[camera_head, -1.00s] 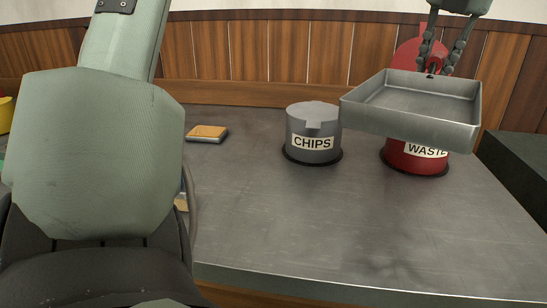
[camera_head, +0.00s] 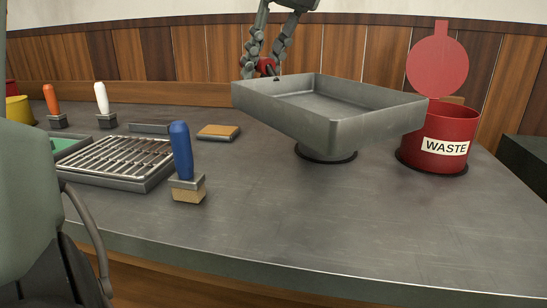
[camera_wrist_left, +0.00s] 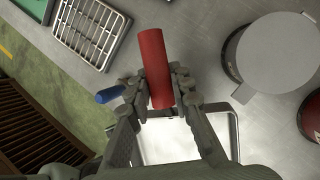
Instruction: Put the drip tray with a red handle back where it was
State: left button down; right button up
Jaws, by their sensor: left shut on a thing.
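The drip tray (camera_head: 375,125) is a shallow grey metal pan, and it looks empty. It is held up above the table in the head view, in front of the grey canister (camera_head: 326,155), of which only the base shows. My left gripper (camera_head: 266,66) is shut on the tray's red handle at its back edge. In the left wrist view, the fingers (camera_wrist_left: 160,88) close around the red handle (camera_wrist_left: 152,58), and part of the tray (camera_wrist_left: 185,142) shows below. A slotted metal grate (camera_head: 118,158) in a low frame lies on the table at left. My right gripper is not in view.
A blue-handled brush (camera_head: 181,150) stands by the grate's right front corner. An orange-handled tool (camera_head: 51,100) and a white-handled tool (camera_head: 102,100) stand behind it. A yellow-topped block (camera_head: 218,131) lies behind. The red WASTE bin (camera_head: 440,150) has its lid up. The front right table is clear.

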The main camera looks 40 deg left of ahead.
pick_arm(q)
notch_tip(320, 180, down, 14)
jog(key=shift+r+b, duration=0.15)
jog(key=shift+b, duration=0.2)
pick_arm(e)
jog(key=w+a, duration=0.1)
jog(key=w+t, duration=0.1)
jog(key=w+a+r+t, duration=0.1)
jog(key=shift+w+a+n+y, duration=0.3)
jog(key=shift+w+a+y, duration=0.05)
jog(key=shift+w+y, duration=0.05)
pick_arm(q)
jog(key=shift+f, duration=0.2)
jog(key=c, duration=1.3)
grip_release()
jog(key=shift+c, duration=0.2)
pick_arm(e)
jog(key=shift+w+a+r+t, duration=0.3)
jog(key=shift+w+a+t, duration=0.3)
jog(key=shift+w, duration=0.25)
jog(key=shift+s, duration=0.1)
